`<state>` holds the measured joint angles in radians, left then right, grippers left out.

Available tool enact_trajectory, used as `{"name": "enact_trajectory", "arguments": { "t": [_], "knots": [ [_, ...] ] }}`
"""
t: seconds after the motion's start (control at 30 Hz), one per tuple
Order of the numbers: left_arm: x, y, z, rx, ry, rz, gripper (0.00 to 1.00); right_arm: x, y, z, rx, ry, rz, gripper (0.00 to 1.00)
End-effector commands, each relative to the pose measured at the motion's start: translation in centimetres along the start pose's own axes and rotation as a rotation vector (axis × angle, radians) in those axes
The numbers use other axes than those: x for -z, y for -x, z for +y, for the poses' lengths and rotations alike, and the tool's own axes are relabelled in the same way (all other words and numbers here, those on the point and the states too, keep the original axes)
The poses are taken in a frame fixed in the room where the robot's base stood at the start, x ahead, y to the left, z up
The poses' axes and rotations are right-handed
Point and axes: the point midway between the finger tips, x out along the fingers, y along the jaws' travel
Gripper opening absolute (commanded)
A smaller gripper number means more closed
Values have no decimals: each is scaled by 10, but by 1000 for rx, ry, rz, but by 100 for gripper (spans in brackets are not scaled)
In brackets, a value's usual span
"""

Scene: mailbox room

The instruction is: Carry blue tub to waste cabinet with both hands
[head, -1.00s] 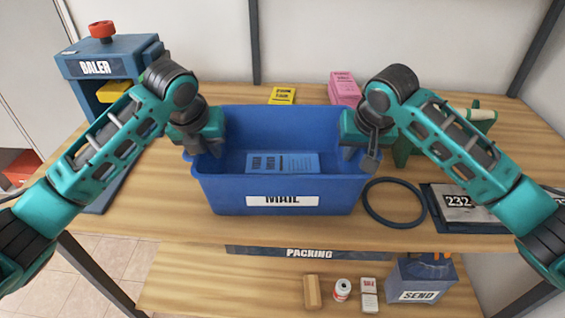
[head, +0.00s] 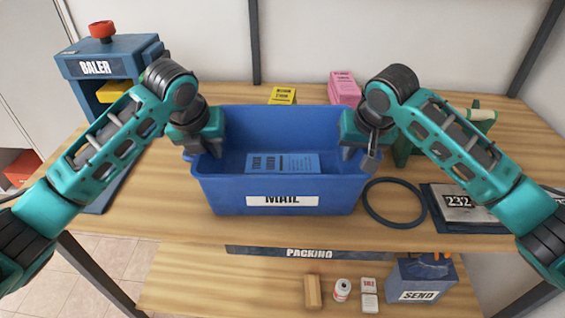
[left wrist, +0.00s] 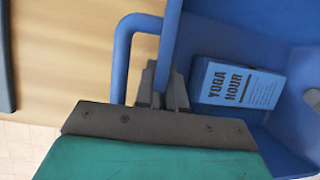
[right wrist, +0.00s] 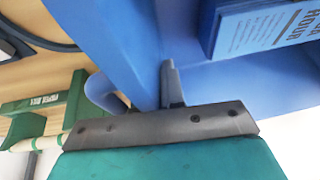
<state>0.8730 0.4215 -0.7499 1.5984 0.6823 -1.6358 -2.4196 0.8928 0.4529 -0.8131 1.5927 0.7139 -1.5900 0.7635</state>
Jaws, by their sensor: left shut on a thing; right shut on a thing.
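The blue tub (head: 225,195), with a white MAIL label on its front, stands upright on the wooden packing table. A stack of light blue printed cards (head: 283,163) lies inside it; the left wrist view shows "Yoga Hour" on it (left wrist: 237,84). My left gripper (head: 210,146) is shut on the tub's left side by its handle (left wrist: 122,60). My right gripper (head: 362,146) is shut on the tub's right side by the other handle (right wrist: 103,92). The fingertips are partly hidden by the tub walls. The waste cabinet is not identifiable in view.
A baler (head: 105,65) stands at the table's left. A dark ring (head: 394,222) and a grey 232 parcel (head: 470,200) lie right. A SEND bin (head: 420,282) stands on the lower shelf.

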Motion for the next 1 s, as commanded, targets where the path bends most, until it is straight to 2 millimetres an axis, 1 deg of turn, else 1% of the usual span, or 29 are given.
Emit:
{"name": "enact_trajectory", "arguments": {
  "t": [0.37,0.57,0.83,1.0],
  "knots": [
    [-4,6,0,1,1,-6,0,3,6,0,1,-1,4,0],
    [-9,18,-1,1,1,-6,0,8,17,-1,0,-1,4,0],
    [-18,40,-3,1,1,-5,0,17,40,-3,0,-1,3,0],
    [-21,48,-4,0,1,-5,0,20,47,-4,0,-1,3,0]
  ]
}}
